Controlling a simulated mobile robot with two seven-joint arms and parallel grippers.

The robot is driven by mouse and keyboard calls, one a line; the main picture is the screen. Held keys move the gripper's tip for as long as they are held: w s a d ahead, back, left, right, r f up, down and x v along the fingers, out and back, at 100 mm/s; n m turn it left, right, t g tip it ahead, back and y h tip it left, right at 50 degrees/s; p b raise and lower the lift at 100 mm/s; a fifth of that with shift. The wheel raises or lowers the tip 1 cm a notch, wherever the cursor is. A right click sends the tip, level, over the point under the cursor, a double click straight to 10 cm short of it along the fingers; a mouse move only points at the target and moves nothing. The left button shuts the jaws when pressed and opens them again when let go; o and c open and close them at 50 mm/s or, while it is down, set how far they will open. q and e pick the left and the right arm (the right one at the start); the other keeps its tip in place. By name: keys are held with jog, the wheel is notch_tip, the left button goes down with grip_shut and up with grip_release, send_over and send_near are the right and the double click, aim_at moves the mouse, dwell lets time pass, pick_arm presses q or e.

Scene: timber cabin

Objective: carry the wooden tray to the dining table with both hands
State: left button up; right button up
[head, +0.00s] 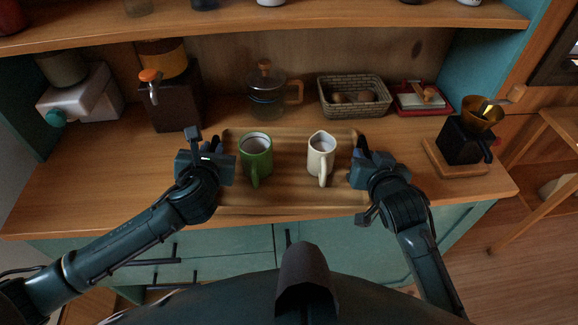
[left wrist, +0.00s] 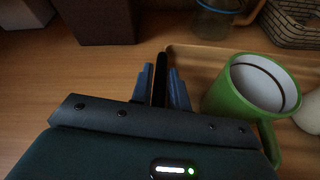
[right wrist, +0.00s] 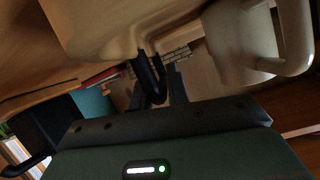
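The wooden tray (head: 290,191) lies flat on the wooden counter of a teal cabinet. A green mug (head: 256,158) stands upright on its left half and a cream mug (head: 321,157) on its right half. My left gripper (head: 212,156) is at the tray's left end; in the left wrist view its fingers closely flank a black handle (left wrist: 159,80). My right gripper (head: 365,160) is at the right end. In the right wrist view a curved black handle (right wrist: 152,78) sits between its fingers, but their contact with it is unclear.
Behind the tray stand a glass pot (head: 266,92), a wicker basket (head: 353,97) and a red tray (head: 420,98). A dark grinder (head: 175,98) is at back left, another grinder (head: 463,142) at right. A shelf (head: 250,28) overhangs the back. A wooden stool (head: 545,150) stands at right.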

pick_arm(q)
grip_shut()
pick_arm(e)
grip_shut()
pick_arm(q)
jog(key=shift+r, duration=0.2)
pick_arm(e)
jog(key=shift+r, duration=0.25)
